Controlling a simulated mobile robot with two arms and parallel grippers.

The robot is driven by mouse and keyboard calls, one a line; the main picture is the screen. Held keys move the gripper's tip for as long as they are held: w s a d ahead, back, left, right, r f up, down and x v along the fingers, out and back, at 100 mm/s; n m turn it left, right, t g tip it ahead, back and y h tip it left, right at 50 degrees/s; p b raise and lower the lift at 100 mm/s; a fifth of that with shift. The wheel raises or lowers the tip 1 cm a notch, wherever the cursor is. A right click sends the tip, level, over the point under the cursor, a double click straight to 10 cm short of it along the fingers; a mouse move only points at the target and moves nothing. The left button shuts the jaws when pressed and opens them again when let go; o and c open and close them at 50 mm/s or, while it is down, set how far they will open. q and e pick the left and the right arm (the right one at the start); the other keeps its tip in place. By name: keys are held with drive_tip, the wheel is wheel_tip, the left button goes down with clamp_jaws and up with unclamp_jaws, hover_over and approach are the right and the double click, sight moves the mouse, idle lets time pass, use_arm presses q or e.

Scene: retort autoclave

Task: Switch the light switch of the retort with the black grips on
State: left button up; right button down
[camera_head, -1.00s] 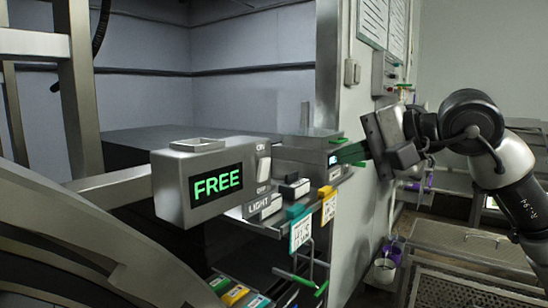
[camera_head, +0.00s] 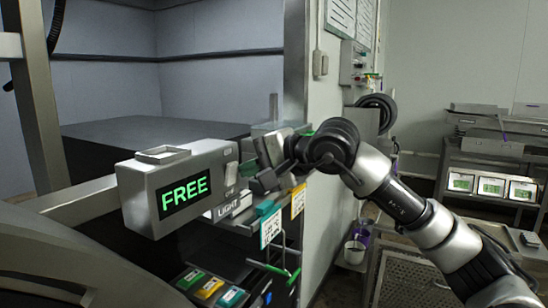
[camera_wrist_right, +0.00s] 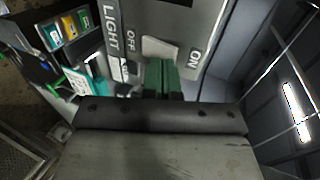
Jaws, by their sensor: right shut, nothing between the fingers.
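A grey metal box (camera_head: 150,200) with a green "FREE" display (camera_head: 185,193) stands out on a bar at the retort. Its right face carries a white rocker light switch (camera_head: 231,173), with "OFF" below it and a "LIGHT" label. In the right wrist view the switch (camera_wrist_right: 160,48) lies between "OFF" and "ON"; which way it is tipped I cannot tell. My right gripper (camera_head: 248,170) is shut and empty, just right of the switch. Its green fingers (camera_wrist_right: 160,78) point at the switch's face close up; contact is not clear. Black grips cannot be made out. My left gripper is out of view.
Tags hang below the box, one teal-topped (camera_head: 270,228) and one yellow-topped (camera_head: 298,200). Coloured blocks (camera_head: 210,288) sit lower down. A wall edge (camera_head: 318,120) stands behind my right arm. A shelf with small screens (camera_head: 490,185) is at the far right.

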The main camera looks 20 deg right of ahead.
sight(228, 160)
drive_tip(key=shift+w+a+r, duration=0.1)
drive_tip(key=shift+w+a, duration=0.35)
drive_tip(key=shift+w, duration=0.1)
drive_tip(key=p, duration=0.1)
drive_tip(key=r+g+p, duration=0.1)
drive_tip(key=shift+w+a+h+p, duration=0.25)
drive_tip(key=shift+w+h+p, duration=0.05)
drive_tip(key=shift+h+p, duration=0.1)
drive_tip(key=shift+a+f+b, duration=0.1)
drive_tip(key=shift+f+b, duration=0.2)
drive_tip(key=shift+b, duration=0.05)
drive_tip(key=shift+r, duration=0.15)
drive_tip(key=shift+r, duration=0.15)
drive_tip(key=shift+r+p, duration=0.5)
drive_tip(key=shift+r, duration=0.05)
